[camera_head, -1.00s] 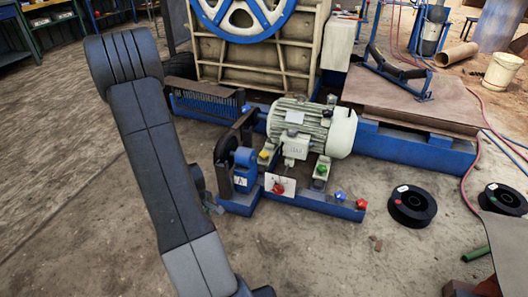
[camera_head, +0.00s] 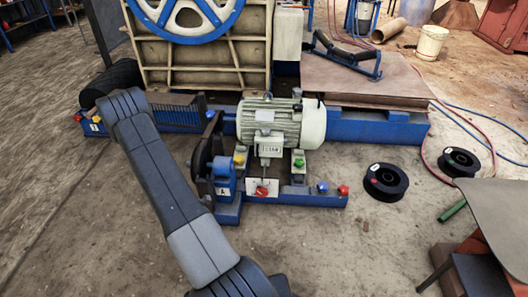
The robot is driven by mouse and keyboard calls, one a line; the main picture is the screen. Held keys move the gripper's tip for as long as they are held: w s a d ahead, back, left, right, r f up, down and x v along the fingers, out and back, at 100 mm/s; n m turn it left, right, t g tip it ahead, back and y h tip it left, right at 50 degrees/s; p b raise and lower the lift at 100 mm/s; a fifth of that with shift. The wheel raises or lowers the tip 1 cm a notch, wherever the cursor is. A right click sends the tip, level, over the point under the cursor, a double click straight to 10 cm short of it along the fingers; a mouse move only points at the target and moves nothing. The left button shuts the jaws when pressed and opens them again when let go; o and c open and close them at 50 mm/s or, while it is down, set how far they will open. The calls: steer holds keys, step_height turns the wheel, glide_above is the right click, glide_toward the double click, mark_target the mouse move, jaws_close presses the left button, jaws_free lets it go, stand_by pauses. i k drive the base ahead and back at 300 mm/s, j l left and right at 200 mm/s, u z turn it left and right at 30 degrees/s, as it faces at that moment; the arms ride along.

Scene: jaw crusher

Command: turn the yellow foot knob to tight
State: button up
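The yellow foot knob (camera_head: 239,160) sits at the left foot of the pale motor (camera_head: 270,123), just right of the blue bearing block (camera_head: 223,174). It is small, and I cannot read whether it stands at tight or loose. A green knob (camera_head: 299,163) is at the motor's right foot. A red knob (camera_head: 262,191) sits on a white plate at the front of the blue base frame. My arm crosses the left of the view, but my gripper does not show.
A blue knob (camera_head: 322,187) and another red knob (camera_head: 343,190) are on the frame's right end. Black spools (camera_head: 386,183) lie on the floor to the right. A table (camera_head: 497,215) stands at the right edge. The floor in front of the frame is clear.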

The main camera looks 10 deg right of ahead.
mark_target(239, 160)
steer(key=i+j+z, duration=0.2)
steer(key=j+z, duration=0.25)
steer(key=i+j+z, duration=0.15)
steer(key=j+z, duration=0.25)
steer(key=i+j+z, duration=0.1)
steer(key=j+z, duration=1.1)
steer(key=j, duration=0.25)
steer(key=i+j+z, duration=0.1)
steer(key=j+z, duration=0.15)
steer(key=j, duration=0.35)
steer(key=j+z, duration=0.3)
steer(key=j, duration=0.2)
steer(key=k+j+z, duration=0.15)
steer(key=j+z, duration=0.15)
steer(key=j, duration=0.25)
steer(key=k+j+z, duration=0.25)
steer(key=j, duration=0.3)
steer(key=i+j+z, duration=0.2)
steer(key=j, duration=0.2)
steer(key=j+z, duration=0.15)
steer(key=j, duration=0.3)
steer(key=k, duration=0.05)
